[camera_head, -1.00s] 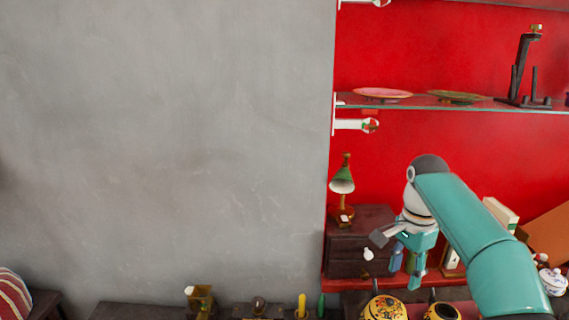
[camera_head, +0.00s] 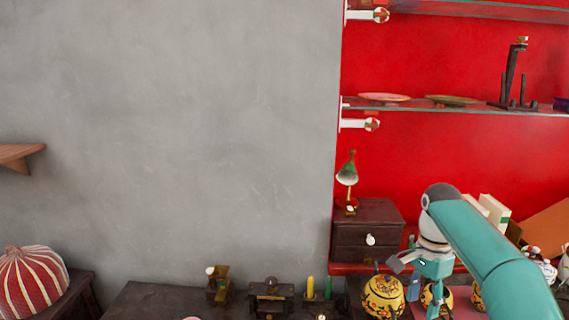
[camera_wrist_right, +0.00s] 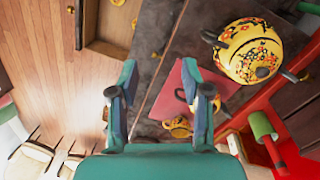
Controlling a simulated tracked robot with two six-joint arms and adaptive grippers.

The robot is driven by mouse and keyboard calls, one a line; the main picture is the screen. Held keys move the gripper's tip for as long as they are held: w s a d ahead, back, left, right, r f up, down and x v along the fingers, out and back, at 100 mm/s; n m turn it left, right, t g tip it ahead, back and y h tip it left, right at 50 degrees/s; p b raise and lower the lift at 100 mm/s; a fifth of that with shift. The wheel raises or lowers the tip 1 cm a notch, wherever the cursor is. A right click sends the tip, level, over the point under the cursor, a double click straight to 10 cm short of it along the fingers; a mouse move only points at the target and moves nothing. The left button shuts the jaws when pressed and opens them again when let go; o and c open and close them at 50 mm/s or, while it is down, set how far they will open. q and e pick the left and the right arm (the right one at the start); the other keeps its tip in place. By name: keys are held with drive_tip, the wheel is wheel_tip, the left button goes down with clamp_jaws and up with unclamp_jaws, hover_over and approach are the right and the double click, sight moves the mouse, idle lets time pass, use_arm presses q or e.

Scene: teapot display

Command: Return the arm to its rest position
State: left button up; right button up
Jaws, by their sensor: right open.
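My right arm comes in from the lower right in the head view. My right gripper (camera_head: 424,290) hangs in front of the red shelf unit, low over the teapots. In the right wrist view the gripper (camera_wrist_right: 158,92) is open, with nothing between its two teal fingers. A yellow flowered teapot (camera_head: 383,297) stands to the left of the gripper in the head view. A yellow flowered teapot also shows in the wrist view (camera_wrist_right: 252,55), to the right of the fingers and apart from them. My left gripper is not in view.
A dark drawer cabinet (camera_head: 368,238) with a green lamp (camera_head: 347,174) stands behind the teapots. Glass shelves (camera_head: 415,107) cross the red wall. Books (camera_head: 494,211) are behind my arm. A striped red pouf (camera_head: 31,282) is at left.

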drive_tip(key=s+a+f+n+g+y, duration=0.1)
drive_tip(key=s+a+f, duration=0.25)
drive_tip(key=f, duration=0.55)
drive_tip(key=s+a+f+n+g, duration=0.2)
drive_tip(key=s+f, duration=0.3)
drive_tip(key=f, duration=0.4)
drive_tip(key=s+a+f+n+g+y, duration=0.1)
drive_tip(key=s+a+f, duration=0.3)
drive_tip(key=f, duration=0.5)
drive_tip(key=s+a+f+n+t+y, duration=0.1)
drive_tip(key=s+a+f+n+t, duration=0.2)
drive_tip(key=s, duration=0.4)
drive_tip(key=s+a+f+n+t+y, duration=0.1)
drive_tip(key=s+a+f+n+t, duration=0.1)
drive_tip(key=s+a+f+n, duration=0.2)
drive_tip(key=s+f+n, duration=0.1)
drive_tip(key=s+f, duration=0.1)
drive_tip(key=s, duration=0.1)
drive_tip(key=shift+a+f+t, duration=0.15)
drive_tip(key=shift+a+t, duration=0.15)
drive_tip(key=shift+t, duration=0.1)
